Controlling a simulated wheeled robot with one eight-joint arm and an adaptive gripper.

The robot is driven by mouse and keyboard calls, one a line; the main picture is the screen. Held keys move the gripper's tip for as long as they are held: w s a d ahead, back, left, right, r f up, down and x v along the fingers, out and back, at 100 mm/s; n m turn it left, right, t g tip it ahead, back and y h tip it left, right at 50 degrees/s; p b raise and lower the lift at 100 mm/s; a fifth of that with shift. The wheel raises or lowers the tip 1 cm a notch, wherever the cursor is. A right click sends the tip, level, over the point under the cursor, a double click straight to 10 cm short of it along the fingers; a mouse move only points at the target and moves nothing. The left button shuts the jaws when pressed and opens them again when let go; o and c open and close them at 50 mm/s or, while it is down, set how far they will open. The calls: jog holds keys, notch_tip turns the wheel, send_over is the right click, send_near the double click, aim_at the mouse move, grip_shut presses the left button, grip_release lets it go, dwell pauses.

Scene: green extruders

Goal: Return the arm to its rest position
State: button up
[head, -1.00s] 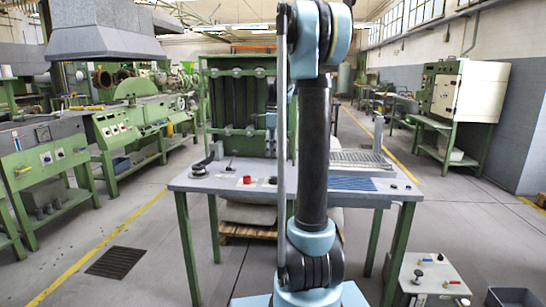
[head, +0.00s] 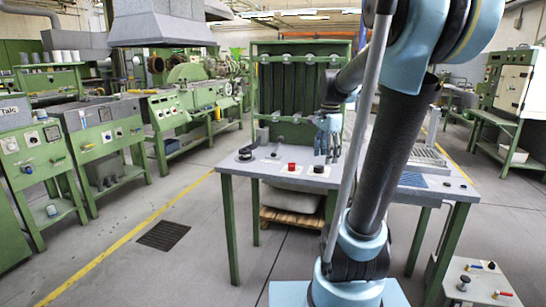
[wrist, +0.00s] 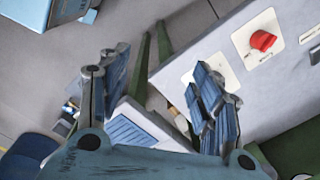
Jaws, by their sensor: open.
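My arm rises in the right half of the head view and bends over toward the workbench. My gripper (head: 328,152) hangs above the grey workbench top (head: 265,172), with its fingers pointing down. In the wrist view, my gripper (wrist: 160,95) shows two blue padded fingers spread wide apart. Nothing is held between them; grey floor, green legs and the bench edge show through the gap.
A red button (head: 291,167) and a black round part (head: 245,155) sit on the bench. A green rack (head: 295,85) stands behind. Green machines (head: 105,135) line the left. A control box (head: 475,285) stands at lower right. Open floor with a yellow line lies left of the bench.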

jog(key=s+f+n+t, duration=0.1)
jog(key=s+f+n, duration=0.6)
jog(key=s, duration=0.3)
jog(key=s+f+n, duration=0.7)
jog(key=s+f, duration=0.1)
jog(key=s, duration=0.3)
jog(key=shift+a+f+t, duration=0.2)
jog(key=shift+f+t, duration=0.1)
jog(key=shift+t, duration=0.1)
jog(key=shift+w+f, duration=0.2)
jog(key=shift+w, duration=0.25)
jog(key=shift+c, duration=0.6)
